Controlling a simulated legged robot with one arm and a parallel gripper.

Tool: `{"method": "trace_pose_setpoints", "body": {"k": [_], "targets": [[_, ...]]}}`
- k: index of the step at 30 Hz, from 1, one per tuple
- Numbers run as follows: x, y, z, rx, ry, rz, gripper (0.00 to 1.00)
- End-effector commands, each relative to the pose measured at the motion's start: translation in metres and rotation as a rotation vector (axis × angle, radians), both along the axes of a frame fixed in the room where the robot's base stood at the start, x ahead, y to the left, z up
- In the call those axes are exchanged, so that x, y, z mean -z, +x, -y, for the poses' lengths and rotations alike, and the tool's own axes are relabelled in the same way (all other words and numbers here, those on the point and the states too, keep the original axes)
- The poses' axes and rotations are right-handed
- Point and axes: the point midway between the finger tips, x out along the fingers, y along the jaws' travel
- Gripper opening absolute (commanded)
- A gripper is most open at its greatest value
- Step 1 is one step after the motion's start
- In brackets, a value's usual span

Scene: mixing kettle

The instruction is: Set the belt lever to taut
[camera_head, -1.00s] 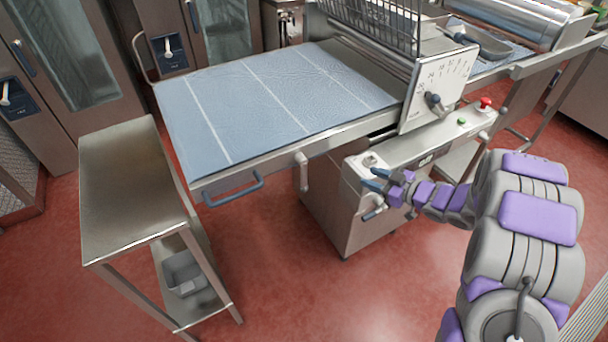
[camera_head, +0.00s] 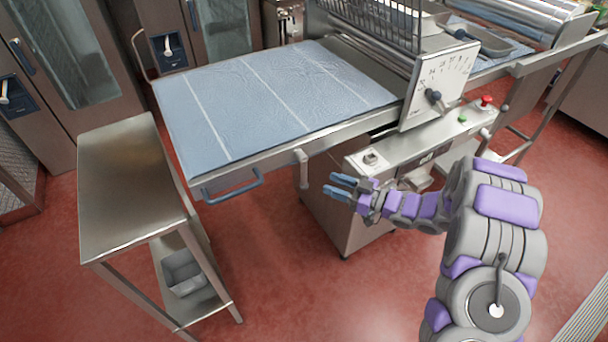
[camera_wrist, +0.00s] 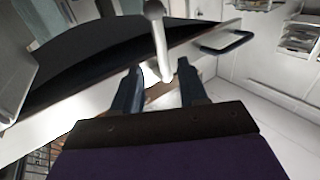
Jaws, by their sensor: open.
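A pale grey lever (camera_head: 302,170) hangs at the near edge of the conveyor table, below the blue belt (camera_head: 275,95). I take it to be the belt lever; no marking on it is readable. In the wrist view the lever (camera_wrist: 160,40) has a rounded end at the top and runs down toward the gap between my fingers. My gripper (camera_head: 337,185) is just right of the lever in the head view, with its blue fingers pointing left. The fingers (camera_wrist: 161,88) are apart with nothing clamped between them. Whether either finger touches the lever is unclear.
A blue handle (camera_head: 232,187) sticks out from the table's front left. A control panel with a knob (camera_head: 370,159) and a red button (camera_head: 486,101) lies behind my arm. A dial plate with a lever (camera_head: 434,97) stands above. A steel side table (camera_head: 125,185) is at left.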

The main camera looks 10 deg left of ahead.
Motion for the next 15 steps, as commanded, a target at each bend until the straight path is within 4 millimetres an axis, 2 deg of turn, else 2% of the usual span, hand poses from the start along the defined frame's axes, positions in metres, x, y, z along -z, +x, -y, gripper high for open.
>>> {"method": "trace_pose_setpoints", "body": {"k": [6, 15], "targets": [[0.001, 0.009, -0.035, -0.004, 0.002, 0.000, 0.43], [0.002, 0.022, -0.076, -0.002, 0.000, -0.001, 0.43]]}}
